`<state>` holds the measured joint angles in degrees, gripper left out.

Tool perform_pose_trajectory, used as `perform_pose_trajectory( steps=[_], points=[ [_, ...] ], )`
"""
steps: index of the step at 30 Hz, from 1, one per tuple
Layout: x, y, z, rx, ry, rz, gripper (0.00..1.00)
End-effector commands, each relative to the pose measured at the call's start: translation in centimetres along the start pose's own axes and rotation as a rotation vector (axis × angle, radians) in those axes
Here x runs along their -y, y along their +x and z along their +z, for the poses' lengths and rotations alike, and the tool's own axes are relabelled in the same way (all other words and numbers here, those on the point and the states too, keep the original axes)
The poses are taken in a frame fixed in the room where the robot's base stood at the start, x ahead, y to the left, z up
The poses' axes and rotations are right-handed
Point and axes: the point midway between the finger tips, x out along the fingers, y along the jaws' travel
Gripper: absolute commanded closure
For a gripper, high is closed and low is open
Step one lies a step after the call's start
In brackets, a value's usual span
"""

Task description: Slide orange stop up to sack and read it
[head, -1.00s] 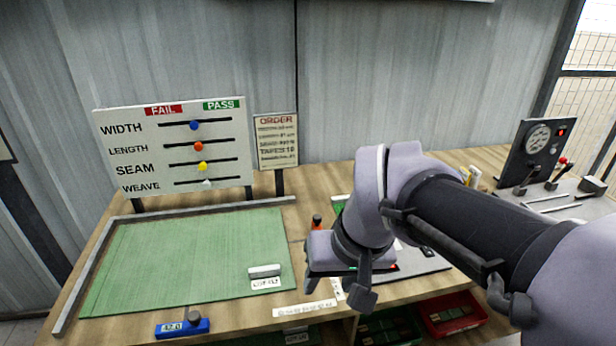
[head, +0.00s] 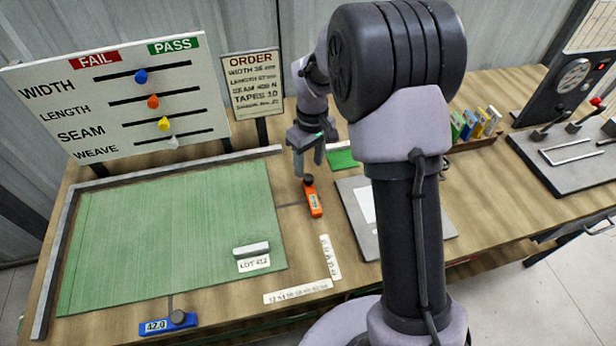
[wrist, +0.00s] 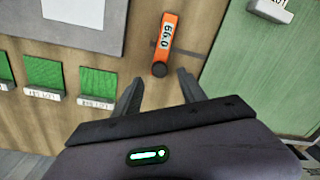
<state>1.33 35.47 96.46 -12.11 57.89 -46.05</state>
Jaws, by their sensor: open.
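The orange stop (head: 315,203) stands on the table just right of the green sack (head: 170,235), with a narrow gap between them. In the wrist view the orange stop (wrist: 166,36) shows a small white readout, turned and too small to read surely, and a dark round knob at its near end. The sack's edge (wrist: 235,75) lies to its right there. My gripper (head: 308,168) is open just behind the knob, pointing down. In the wrist view my gripper (wrist: 160,85) has its fingers either side of the knob's line, and the knob lies slightly beyond the tips.
A blue stop (head: 168,324) reading 42.0 sits at the sack's front edge. A FAIL/PASS board (head: 115,95) with coloured sliders and an ORDER sign (head: 252,85) stand behind. A grey plate (head: 365,240) lies right of the orange stop. White scale strips (head: 298,291) lie in front.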

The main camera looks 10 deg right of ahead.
Motion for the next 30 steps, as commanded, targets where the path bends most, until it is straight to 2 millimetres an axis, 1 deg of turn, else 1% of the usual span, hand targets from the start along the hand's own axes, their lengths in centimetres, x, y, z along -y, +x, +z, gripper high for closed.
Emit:
perform_pose_trajectory(
  steps=[1,3,6,10,16,17,21,23,24,28,30],
  points=[
    [0.0,1.6,0.0,0.002,-0.001,-0.001,0.52],
    [0.0,2.9,0.0,0.000,-0.001,0.000,0.52],
    [0.0,4.2,0.0,0.000,0.000,0.000,0.52],
    [0.0,4.7,0.0,-0.001,0.001,0.000,0.52],
    [0.0,4.7,0.0,-0.001,0.001,0.000,0.52],
    [0.0,4.7,0.0,-0.001,0.001,0.000,0.53],
    [0.0,4.7,0.0,-0.001,0.001,0.000,0.81],
    [0.0,4.7,0.0,-0.001,0.001,0.000,0.93],
    [0.0,4.7,0.0,-0.001,0.001,0.000,0.96],
    [0.2,4.6,-0.1,-0.001,0.001,0.000,0.96],
    [0.6,4.6,-0.3,-0.001,-0.001,0.000,0.96]
  ],
)
